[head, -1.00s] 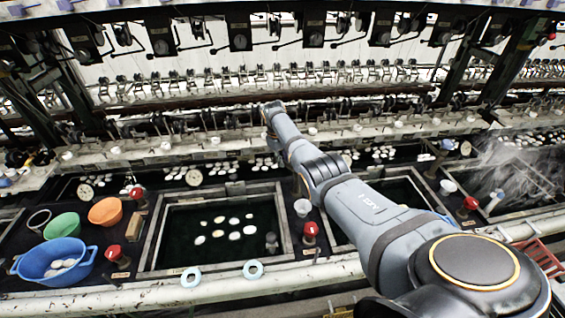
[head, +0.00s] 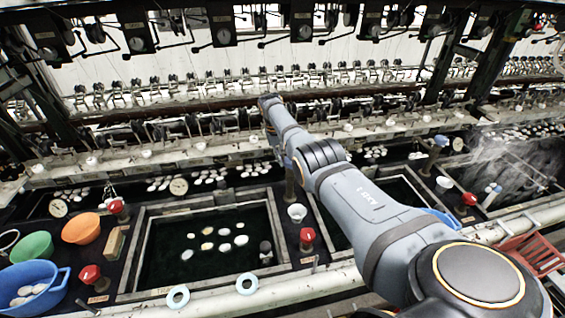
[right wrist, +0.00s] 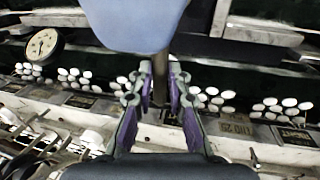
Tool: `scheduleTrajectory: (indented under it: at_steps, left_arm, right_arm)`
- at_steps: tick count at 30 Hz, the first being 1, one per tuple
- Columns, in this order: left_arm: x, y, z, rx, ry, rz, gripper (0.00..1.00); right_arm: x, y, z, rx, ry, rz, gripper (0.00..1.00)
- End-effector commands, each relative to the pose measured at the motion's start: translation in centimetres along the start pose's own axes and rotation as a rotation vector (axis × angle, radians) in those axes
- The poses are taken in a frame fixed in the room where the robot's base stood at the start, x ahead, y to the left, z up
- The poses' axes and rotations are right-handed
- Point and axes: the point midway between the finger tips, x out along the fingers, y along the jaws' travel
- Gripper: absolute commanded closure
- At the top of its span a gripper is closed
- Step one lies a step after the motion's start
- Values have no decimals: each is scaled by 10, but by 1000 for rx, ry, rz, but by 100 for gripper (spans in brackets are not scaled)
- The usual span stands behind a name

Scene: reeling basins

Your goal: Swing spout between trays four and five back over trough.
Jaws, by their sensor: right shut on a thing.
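My right arm reaches in from the lower right of the head view, across the basins, and hides its own gripper there. In the right wrist view my right gripper (right wrist: 161,85) is shut on the upright brown post (right wrist: 160,72) of a spout. The spout's pale blue top (right wrist: 135,20) fills the upper middle of that view, above the fingers. In the head view a brown post (head: 290,186) shows just below my forearm, beside the framed tray (head: 133,250) holding white cocoons. I cannot make out the spout's direction. My left gripper is not in view.
Red-topped knobs (head: 306,236) and a white cup (head: 297,213) stand between trays. Blue (head: 62,285), green (head: 32,247) and orange (head: 82,229) bowls are at left. Another blue-topped spout (head: 440,142) stands at right. A dial (right wrist: 43,43) shows in the wrist view.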

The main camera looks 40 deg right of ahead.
Motion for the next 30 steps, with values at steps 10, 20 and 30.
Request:
scheduleTrajectory:
  at_steps: [10,20,30]
  left_arm:
    - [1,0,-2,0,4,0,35]
    - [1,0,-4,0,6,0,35]
    - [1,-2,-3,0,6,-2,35]
  right_arm:
    - [-2,1,-1,10,3,0,100]
    - [-1,1,-1,8,1,0,61]
    - [-10,0,-1,8,2,-1,61]
